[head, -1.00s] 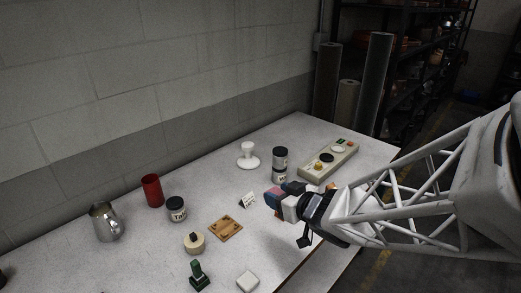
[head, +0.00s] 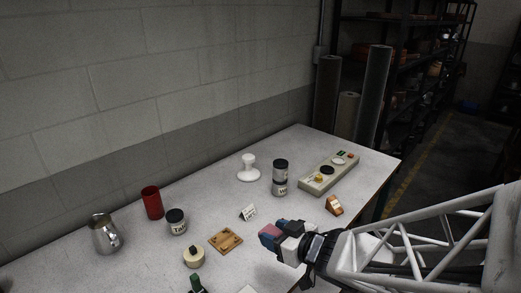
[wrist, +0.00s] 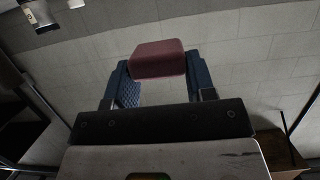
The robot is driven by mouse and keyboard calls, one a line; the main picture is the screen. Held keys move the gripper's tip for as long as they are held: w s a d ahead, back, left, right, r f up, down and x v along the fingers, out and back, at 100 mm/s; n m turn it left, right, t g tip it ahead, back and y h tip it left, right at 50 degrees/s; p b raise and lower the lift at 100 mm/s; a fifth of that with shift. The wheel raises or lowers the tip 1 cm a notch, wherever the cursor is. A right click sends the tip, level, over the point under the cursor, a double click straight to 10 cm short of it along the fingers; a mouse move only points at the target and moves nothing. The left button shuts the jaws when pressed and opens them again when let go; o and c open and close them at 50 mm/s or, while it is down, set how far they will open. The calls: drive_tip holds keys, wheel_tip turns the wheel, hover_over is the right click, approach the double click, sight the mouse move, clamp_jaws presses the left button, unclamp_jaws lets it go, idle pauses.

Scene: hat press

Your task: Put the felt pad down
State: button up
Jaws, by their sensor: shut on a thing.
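My gripper (head: 268,234) is shut on the felt pad (wrist: 157,59), a dark red block with rounded edges that sits between the two blue fingertips in the wrist view. In the head view the gripper is at the lower middle right, over the front part of the table, and the felt pad (head: 270,231) shows as a small reddish patch at the fingers. The gap between pad and tabletop is hard to judge. The pad's far side is hidden.
A small sign (head: 248,212), a wooden tray (head: 226,240), stacked jars (head: 280,177), a white stand (head: 248,168), and a control box (head: 330,174) stand around the gripper. Bare tabletop (head: 215,190) lies behind the sign.

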hover_over(274, 282)
wheel_tip(274, 282, down, 13)
drive_tip(key=shift+a+r, duration=0.1)
drive_tip(key=shift+r, duration=0.05)
idle(0.5)
drive_tip(key=shift+f, duration=2.05)
drive_tip(key=shift+f, duration=0.25)
drive_tip(key=o, duration=0.9)
drive_tip(key=shift+r, duration=0.1)
drive_tip(key=v, duration=0.7)
drive_tip(key=shift+s+r, duration=0.15)
drive_tip(key=shift+s, duration=0.2)
